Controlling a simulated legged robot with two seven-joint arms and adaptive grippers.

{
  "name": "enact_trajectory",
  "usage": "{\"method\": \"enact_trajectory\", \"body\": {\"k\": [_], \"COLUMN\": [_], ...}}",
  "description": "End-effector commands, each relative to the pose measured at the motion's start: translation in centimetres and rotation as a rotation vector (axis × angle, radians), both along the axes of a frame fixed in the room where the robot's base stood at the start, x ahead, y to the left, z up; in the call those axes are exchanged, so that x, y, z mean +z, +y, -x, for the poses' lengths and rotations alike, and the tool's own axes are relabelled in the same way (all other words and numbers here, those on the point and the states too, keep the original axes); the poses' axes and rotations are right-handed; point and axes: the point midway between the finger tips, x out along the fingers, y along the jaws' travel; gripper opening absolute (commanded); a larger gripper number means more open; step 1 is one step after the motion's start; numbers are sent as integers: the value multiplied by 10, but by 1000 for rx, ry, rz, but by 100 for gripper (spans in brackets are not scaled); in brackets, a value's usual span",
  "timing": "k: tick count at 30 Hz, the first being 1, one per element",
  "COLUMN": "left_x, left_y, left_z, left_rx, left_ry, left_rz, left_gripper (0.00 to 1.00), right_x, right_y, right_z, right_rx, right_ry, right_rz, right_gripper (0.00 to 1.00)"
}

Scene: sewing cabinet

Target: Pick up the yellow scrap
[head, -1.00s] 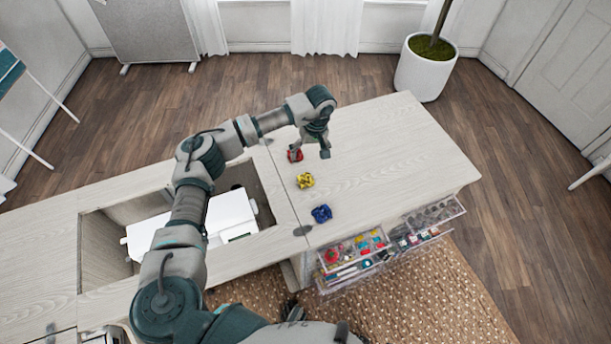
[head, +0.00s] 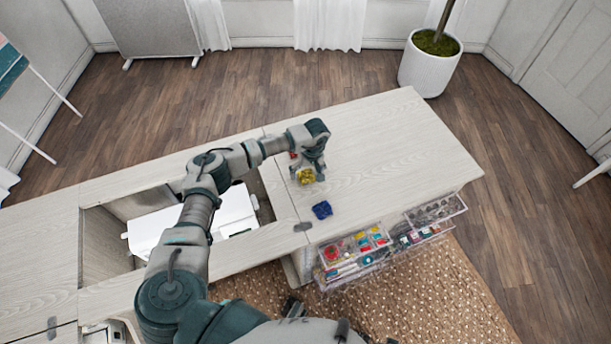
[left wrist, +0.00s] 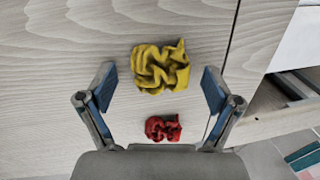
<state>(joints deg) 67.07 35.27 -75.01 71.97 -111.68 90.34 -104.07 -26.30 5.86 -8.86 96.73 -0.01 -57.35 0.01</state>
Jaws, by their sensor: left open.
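The yellow scrap (head: 305,175) is a crumpled cloth on the pale wooden cabinet top. In the left wrist view the yellow scrap (left wrist: 160,68) lies just beyond the fingertips, centred between them. My left gripper (head: 309,174) is open and empty, low over the top at the yellow scrap. In the left wrist view its two blue-padded fingers (left wrist: 159,88) stand wide apart. Whether they touch the top is not clear. My right gripper cannot be made out.
A red scrap (left wrist: 163,128) lies near the gripper's palm, mostly hidden in the head view. A blue scrap (head: 322,210) lies nearer my body. Clear drawers (head: 355,249) stick out at the front. An open recess (head: 110,222) is to the left. The top's right side is clear.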

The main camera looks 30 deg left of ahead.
Motion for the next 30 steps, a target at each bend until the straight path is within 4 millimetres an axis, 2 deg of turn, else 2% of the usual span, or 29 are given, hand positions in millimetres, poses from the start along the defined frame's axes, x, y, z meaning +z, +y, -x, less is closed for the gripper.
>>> {"method": "enact_trajectory", "body": {"k": [3,4,10,23,30], "left_x": [1,0,0,2,25], "left_y": [1,1,1,1,2], "left_z": [0,0,0,0,-1], "left_rx": [0,0,0,1,0], "left_ry": [-1,-1,0,1,-3], "left_rz": [1,1,1,1,2], "left_gripper": [88,81,52,51,51], "right_x": [1,1,0,0,-1], "right_y": [0,0,0,0,-1], "right_z": [0,0,0,1,2], "right_rx": [0,0,0,-1,0], "right_ry": [-1,-1,0,1,0], "right_rz": [0,0,0,0,0], "right_gripper": [40,40,40,40,40]}}
